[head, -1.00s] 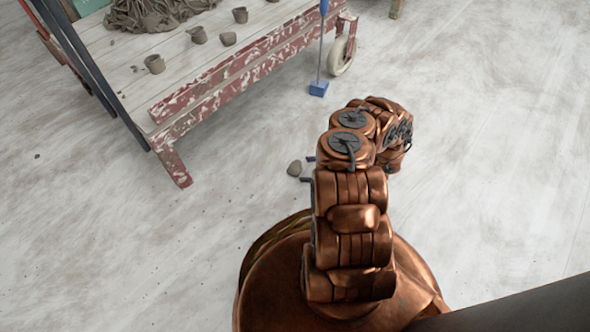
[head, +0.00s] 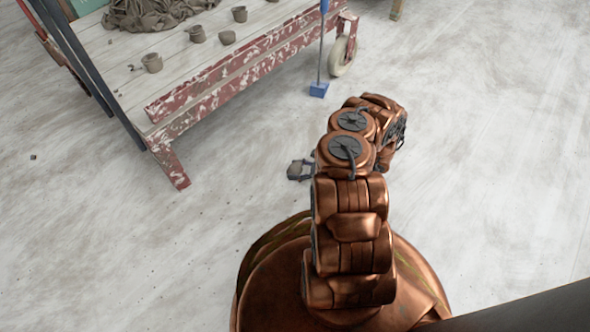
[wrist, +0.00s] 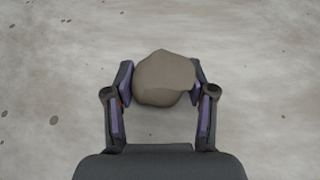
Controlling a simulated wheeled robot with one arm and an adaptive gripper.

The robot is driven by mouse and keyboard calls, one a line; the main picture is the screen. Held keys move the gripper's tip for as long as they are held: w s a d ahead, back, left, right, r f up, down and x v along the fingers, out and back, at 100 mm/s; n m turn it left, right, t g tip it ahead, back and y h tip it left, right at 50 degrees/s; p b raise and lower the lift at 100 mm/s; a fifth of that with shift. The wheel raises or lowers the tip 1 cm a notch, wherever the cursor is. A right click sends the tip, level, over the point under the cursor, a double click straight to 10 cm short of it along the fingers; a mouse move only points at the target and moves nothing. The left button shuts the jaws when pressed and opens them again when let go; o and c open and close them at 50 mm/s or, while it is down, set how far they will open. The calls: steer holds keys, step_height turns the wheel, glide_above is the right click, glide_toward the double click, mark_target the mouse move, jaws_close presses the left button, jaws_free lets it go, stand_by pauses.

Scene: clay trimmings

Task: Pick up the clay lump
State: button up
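The clay lump (wrist: 164,78) is a rounded grey-brown piece. In the wrist view it sits between the two fingers of my gripper (wrist: 163,84), near their tips. The fingers are spread around it, with a narrow gap at the left finger; whether the right finger touches it I cannot tell. In the head view the lump (head: 300,163) is small and partly covered by my gripper (head: 299,171), which is low by the floor to the left of my arm.
The floor around the lump is clear.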

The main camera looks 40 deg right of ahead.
steer(key=c, duration=0.6)
steer(key=shift+c, duration=0.2)
